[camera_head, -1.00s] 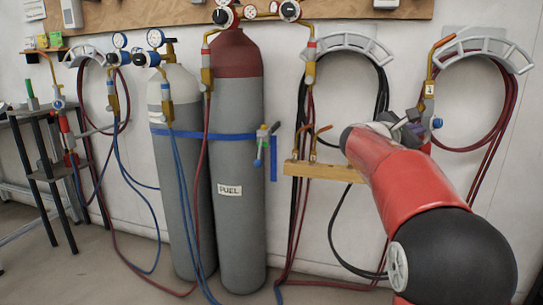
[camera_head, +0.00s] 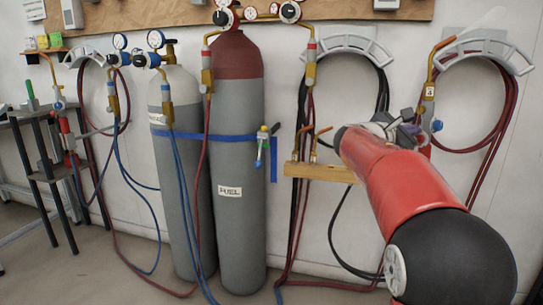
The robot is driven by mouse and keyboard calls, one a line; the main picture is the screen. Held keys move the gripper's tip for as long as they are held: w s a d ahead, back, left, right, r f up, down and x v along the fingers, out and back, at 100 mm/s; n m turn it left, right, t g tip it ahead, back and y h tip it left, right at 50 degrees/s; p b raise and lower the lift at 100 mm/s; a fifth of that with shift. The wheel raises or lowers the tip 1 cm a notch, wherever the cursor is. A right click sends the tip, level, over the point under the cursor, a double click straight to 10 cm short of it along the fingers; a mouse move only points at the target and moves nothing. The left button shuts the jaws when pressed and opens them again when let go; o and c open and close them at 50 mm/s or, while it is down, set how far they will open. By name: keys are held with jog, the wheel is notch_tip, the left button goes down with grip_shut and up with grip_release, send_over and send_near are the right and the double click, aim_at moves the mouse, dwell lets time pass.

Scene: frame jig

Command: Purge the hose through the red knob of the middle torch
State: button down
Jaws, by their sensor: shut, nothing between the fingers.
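Two torches with copper tips rest in a wooden holder (camera_head: 330,172) on the wall, one at the left (camera_head: 299,143) and one at the right (camera_head: 316,143). Another torch (camera_head: 430,92) hangs at the right with a blue knob (camera_head: 437,126); a red part (camera_head: 424,147) shows below, partly behind my gripper. A further torch (camera_head: 58,103) hangs at the far left. I cannot tell for sure which is the middle torch, and I see no red knob clearly on the holder's torches. My gripper (camera_head: 413,128) is shut and empty, overlapping the right torch's lower part in view; contact cannot be told.
A red-topped fuel cylinder (camera_head: 236,120) and a grey one (camera_head: 184,205) stand left of the holder, held by a blue strap (camera_head: 222,136). Hoses hang on the wall hangers (camera_head: 345,42) and run to the floor. A dark table (camera_head: 45,172) stands far left.

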jog(key=b+v, duration=0.1)
jog(key=v, duration=0.3)
jog(key=shift+s+a, duration=0.2)
jog(key=shift+s, duration=0.1)
jog(key=shift+w+d+f, duration=0.15)
jog(key=shift+w+d, duration=0.1)
jog(key=shift+d, duration=0.75)
jog(key=shift+w+d+f, duration=0.1)
jog(key=shift+w+d, duration=0.2)
jog(key=shift+d, duration=0.75)
jog(key=shift+w+d+f, duration=0.15)
jog(key=shift+w+d, duration=0.1)
jog(key=shift+d, duration=0.75)
jog(key=shift+w+a+f, duration=0.15)
jog(key=shift+f, duration=0.1)
jog(key=shift+w+a+p, duration=0.25)
jog(key=shift+w+p, duration=0.1)
jog(key=shift+p, duration=0.2)
jog(key=shift+r, duration=0.15)
